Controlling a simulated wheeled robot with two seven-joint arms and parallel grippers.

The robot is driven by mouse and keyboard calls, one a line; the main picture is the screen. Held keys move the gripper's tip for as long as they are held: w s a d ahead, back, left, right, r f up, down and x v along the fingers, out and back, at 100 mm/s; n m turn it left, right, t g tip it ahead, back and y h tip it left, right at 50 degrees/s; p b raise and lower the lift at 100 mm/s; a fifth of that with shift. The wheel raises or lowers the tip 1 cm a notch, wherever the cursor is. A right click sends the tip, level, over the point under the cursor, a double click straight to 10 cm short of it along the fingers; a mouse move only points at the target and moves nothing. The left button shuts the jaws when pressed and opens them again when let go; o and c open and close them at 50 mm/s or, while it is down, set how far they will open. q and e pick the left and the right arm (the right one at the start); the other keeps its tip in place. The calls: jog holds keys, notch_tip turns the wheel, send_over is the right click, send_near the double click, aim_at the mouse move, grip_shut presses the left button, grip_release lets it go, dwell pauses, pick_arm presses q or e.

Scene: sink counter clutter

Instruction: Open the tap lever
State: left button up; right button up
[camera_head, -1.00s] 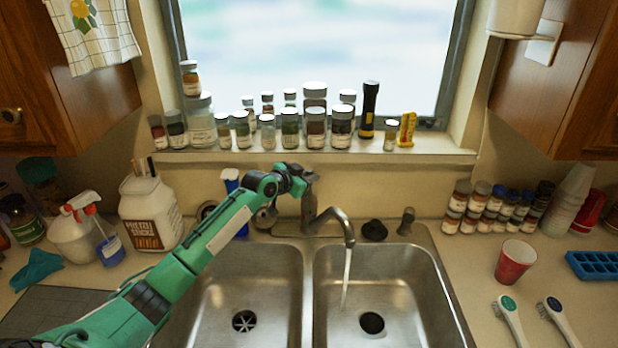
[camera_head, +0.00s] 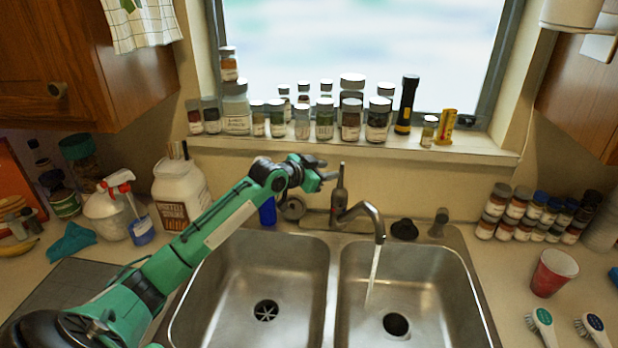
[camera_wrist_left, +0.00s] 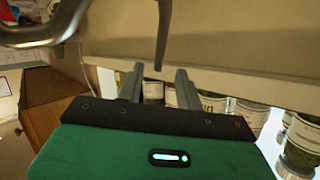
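The metal tap (camera_head: 362,214) stands behind the double sink, its spout over the right basin. A stream of water (camera_head: 373,275) runs from it. The tap lever (camera_head: 340,178) stands upright on the tap body. My left gripper (camera_head: 328,178) is just left of the lever, at about its height, with no clear contact. In the left wrist view, the fingers of my left gripper (camera_wrist_left: 159,70) are apart, and the dark lever (camera_wrist_left: 162,32) reaches down to the gap between their tips. Nothing is gripped. My right gripper is out of view.
The steel sink (camera_head: 333,300) has two empty basins. Several jars (camera_head: 351,118) and a flashlight (camera_head: 406,104) line the windowsill behind the tap.

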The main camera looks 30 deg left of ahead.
pick_arm(q)
jog(key=b+v, duration=0.1)
jog(key=v, duration=0.5)
jog(key=shift+s+b, duration=0.35)
jog(key=shift+b, duration=0.05)
